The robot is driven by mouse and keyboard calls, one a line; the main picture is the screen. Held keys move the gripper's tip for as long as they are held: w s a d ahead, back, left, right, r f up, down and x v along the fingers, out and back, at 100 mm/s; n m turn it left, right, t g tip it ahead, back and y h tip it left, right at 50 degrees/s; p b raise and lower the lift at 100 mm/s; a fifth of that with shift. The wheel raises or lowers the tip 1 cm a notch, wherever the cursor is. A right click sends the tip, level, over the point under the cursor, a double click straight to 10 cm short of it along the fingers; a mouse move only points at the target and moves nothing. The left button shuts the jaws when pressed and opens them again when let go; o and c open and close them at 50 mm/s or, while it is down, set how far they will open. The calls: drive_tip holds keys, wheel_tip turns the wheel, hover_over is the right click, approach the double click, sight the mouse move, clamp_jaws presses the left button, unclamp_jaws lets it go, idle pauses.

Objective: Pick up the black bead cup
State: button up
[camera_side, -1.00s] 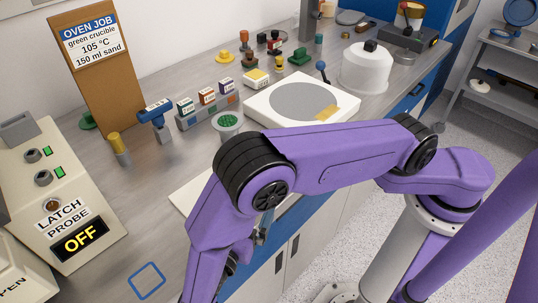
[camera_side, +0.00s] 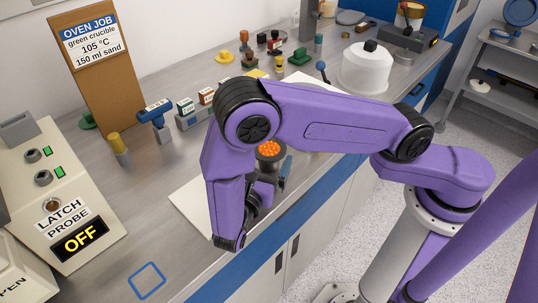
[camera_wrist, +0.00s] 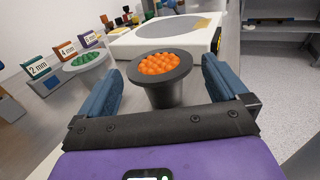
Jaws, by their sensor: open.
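The black bead cup (camera_wrist: 170,96) is a dark tapered cup with a wide rim, full of orange beads. In the wrist view it stands upright between the two blue fingers of my gripper (camera_wrist: 166,85), with a visible space on each side. My gripper is open and does not appear to touch it. In the side view the cup (camera_side: 266,165) shows beside my purple arm, partly hidden by it. One blue finger of my gripper (camera_side: 285,172) shows just right of the cup there.
A cup of green beads (camera_wrist: 87,60) stands left of the black cup, near a rack with size labels (camera_wrist: 66,52). A white plate device with a round grey disc (camera_wrist: 170,32) lies behind. The latch probe box (camera_side: 62,205) and an order board (camera_side: 97,75) stand at the left.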

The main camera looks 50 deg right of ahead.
drive_tip(key=shift+x, duration=2.3)
drive_tip(key=shift+w, duration=0.1)
drive_tip(key=c, duration=0.8)
drive_tip(key=shift+c, duration=0.2)
drive_tip(key=shift+r, duration=0.2)
